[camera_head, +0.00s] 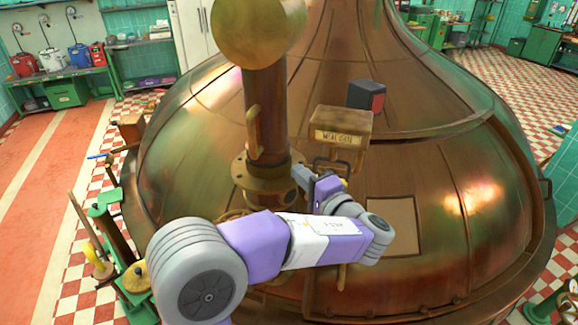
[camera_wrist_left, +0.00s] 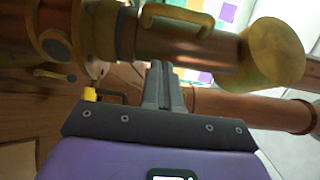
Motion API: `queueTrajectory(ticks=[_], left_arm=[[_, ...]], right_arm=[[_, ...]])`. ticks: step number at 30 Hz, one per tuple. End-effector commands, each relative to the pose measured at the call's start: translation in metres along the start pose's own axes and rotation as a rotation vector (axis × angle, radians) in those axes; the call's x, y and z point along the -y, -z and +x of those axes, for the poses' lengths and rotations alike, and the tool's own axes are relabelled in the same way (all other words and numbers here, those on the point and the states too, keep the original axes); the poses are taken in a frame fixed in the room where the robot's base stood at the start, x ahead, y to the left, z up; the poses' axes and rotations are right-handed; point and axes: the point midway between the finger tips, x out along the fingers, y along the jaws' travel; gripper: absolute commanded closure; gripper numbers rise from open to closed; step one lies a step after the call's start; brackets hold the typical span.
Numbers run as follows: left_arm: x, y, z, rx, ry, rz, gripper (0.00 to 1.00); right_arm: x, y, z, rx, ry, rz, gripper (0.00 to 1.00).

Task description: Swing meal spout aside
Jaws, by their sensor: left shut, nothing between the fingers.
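In the wrist view the pipe (camera_wrist_left: 175,46) lies sideways, with the handle (camera_wrist_left: 177,18) above and the ball (camera_wrist_left: 275,55) at right. My left gripper (camera_head: 299,174) is shut and empty, just right of the pipe's foot. Its fingers (camera_wrist_left: 163,84) point at the pipe in the wrist view; contact is unclear. My right gripper is out of view.
The large copper kettle (camera_head: 440,150) fills the middle. A brown box with a label plate (camera_head: 340,122) and a dark box with a red face (camera_head: 367,95) are right of the pipe. A green stand (camera_head: 108,215) is at left. Red floor (camera_head: 50,190) is clear at far left.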

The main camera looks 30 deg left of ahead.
Motion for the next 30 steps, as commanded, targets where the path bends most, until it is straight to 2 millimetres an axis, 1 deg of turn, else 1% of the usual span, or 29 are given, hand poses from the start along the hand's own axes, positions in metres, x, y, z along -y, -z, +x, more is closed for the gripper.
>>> queueTrajectory(ticks=[1, 9, 12, 13, 18, 21, 30], left_arm=[[0.001, -0.001, 0.01, 0.005, -0.001, 0.001, 1.0], [0.002, -0.001, 0.068, 0.006, 0.0, 0.003, 1.0], [0.002, -0.001, 0.088, 0.004, 0.0, 0.001, 1.0], [0.003, -0.005, 0.092, 0.005, -0.001, 0.001, 1.0], [0.002, -0.022, 0.106, 0.002, -0.001, 0.001, 1.0], [0.001, -0.026, 0.111, 0.0, -0.001, 0.002, 1.0], [0.0, -0.029, 0.114, 0.0, -0.001, 0.001, 1.0]], right_arm=[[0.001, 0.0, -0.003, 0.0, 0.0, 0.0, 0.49], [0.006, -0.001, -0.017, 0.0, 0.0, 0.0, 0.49], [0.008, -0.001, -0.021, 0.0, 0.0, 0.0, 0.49], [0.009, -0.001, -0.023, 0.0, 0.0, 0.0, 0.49], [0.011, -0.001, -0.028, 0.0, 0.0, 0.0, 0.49], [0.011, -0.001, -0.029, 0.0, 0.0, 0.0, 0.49], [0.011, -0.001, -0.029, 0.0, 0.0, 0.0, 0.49]])
